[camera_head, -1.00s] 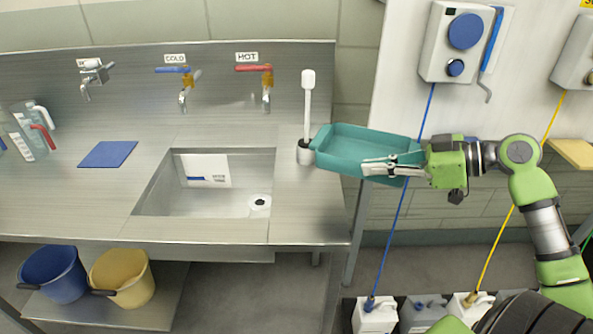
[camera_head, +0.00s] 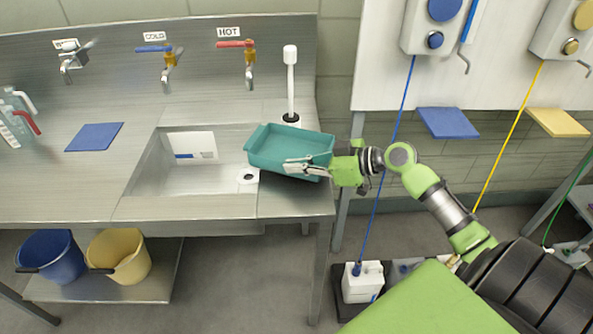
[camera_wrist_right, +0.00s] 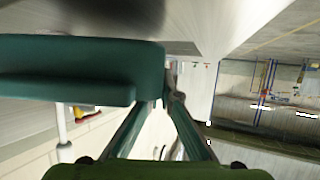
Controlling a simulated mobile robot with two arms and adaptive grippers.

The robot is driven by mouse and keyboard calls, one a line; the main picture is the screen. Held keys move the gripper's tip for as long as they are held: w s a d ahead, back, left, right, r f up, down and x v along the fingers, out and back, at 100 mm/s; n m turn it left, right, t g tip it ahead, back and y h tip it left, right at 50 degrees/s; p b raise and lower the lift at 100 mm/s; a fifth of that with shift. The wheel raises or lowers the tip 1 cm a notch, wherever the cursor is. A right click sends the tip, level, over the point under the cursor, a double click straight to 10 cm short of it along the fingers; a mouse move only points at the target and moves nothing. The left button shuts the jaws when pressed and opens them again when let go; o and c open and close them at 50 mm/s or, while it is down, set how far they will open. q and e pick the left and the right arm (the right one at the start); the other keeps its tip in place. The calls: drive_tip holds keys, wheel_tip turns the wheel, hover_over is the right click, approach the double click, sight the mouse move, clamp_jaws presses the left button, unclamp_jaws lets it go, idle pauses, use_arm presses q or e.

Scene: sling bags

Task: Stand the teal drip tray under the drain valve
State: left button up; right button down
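The teal drip tray (camera_head: 288,147) is an open rectangular tray, held by its near right side over the counter at the sink's right edge. It also fills the upper left of the right wrist view (camera_wrist_right: 70,72). My right gripper (camera_head: 290,167) is shut on the tray's wall; its fingers show at the tray's edge in the wrist view (camera_wrist_right: 167,88). Whether the tray touches the counter is unclear. A grey tap (camera_head: 68,62) at the back left has a label too small to read, so I cannot tell if it is the drain valve. My left gripper is not in view.
The sink (camera_head: 165,178) lies left of the tray. A white brush (camera_head: 290,85) stands in a holder right behind it. COLD (camera_head: 165,60) and HOT (camera_head: 248,68) taps, a blue mat (camera_head: 95,137) and bottles (camera_head: 15,118) are farther left. Buckets (camera_head: 118,258) stand below.

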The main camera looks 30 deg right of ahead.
drive_tip(key=shift+f, duration=1.2)
drive_tip(key=shift+f, duration=0.1)
drive_tip(key=c, duration=2.3)
unclamp_jaws()
